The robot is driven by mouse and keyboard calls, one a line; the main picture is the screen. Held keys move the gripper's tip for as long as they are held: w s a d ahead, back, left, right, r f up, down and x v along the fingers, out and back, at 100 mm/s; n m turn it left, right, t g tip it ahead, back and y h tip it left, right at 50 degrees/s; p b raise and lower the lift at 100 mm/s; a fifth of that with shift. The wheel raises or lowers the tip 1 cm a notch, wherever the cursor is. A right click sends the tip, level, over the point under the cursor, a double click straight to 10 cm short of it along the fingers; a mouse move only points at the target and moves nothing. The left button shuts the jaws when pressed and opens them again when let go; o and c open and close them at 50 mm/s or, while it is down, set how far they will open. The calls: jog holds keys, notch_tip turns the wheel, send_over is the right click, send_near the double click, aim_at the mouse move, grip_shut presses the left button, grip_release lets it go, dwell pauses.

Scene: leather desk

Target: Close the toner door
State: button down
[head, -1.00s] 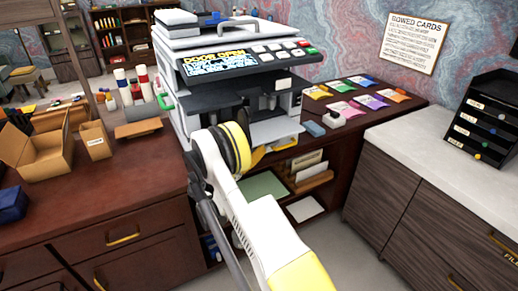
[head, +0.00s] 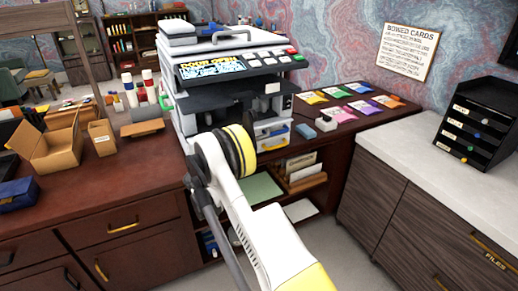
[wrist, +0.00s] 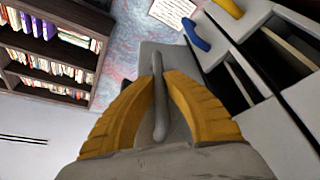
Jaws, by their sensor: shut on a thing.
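The copier (head: 172,100) stands on the brown desk, and its screen (head: 212,68) reads "DOOR OPEN". Its dark front cavity is open, with small white drawers at the lower right bearing a blue handle (head: 277,131) and a yellow handle (head: 274,146). My arm covers part of the copier's lower front and hides my gripper in the head view. In the wrist view my gripper (wrist: 158,85) has its yellow fingers closed on a grey bar-like handle (wrist: 159,118) in front of a grey panel. I cannot tell for sure that this panel is the toner door. Blue (wrist: 197,34) and yellow handles lie beyond it.
Cardboard boxes (head: 45,150) stand on the left desk. A white-topped cabinet (head: 430,140) with a black drawer unit (head: 478,125) is at right. Floor shows between the furniture.

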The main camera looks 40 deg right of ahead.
aim_at(248, 125)
notch_tip(248, 125, up, 3)
jog(key=n+t+p, duration=0.1)
jog(key=n, duration=0.2)
jog(key=shift+w+f+y, duration=0.1)
jog(key=shift+y, duration=0.3)
jog(key=r+n+p, duration=0.1)
jog(key=n, duration=0.1)
jog(key=w+r+n+y+p, duration=0.1)
jog(key=r+n, duration=0.1)
jog(key=shift+w+d+t, duration=0.1)
jog(key=shift+d+t, duration=0.05)
jog(key=shift+t, duration=0.25)
jog(key=shift+w+d+r, duration=0.1)
jog(key=shift+w+r, duration=0.3)
jog(key=shift+r, duration=0.05)
jog(key=shift+w+d+r+n+y+p, duration=0.15)
jog(key=shift+r+n+y+p, duration=0.1)
jog(key=shift+n, duration=0.2)
jog(key=shift+w+a+r+n+y+p, duration=0.15)
jog(key=shift+n+y, duration=0.1)
jog(key=shift+n, duration=0.2)
jog(key=shift+w+d+r, duration=0.2)
jog(key=shift+w+r, duration=0.1)
jog(key=shift+w, duration=0.25)
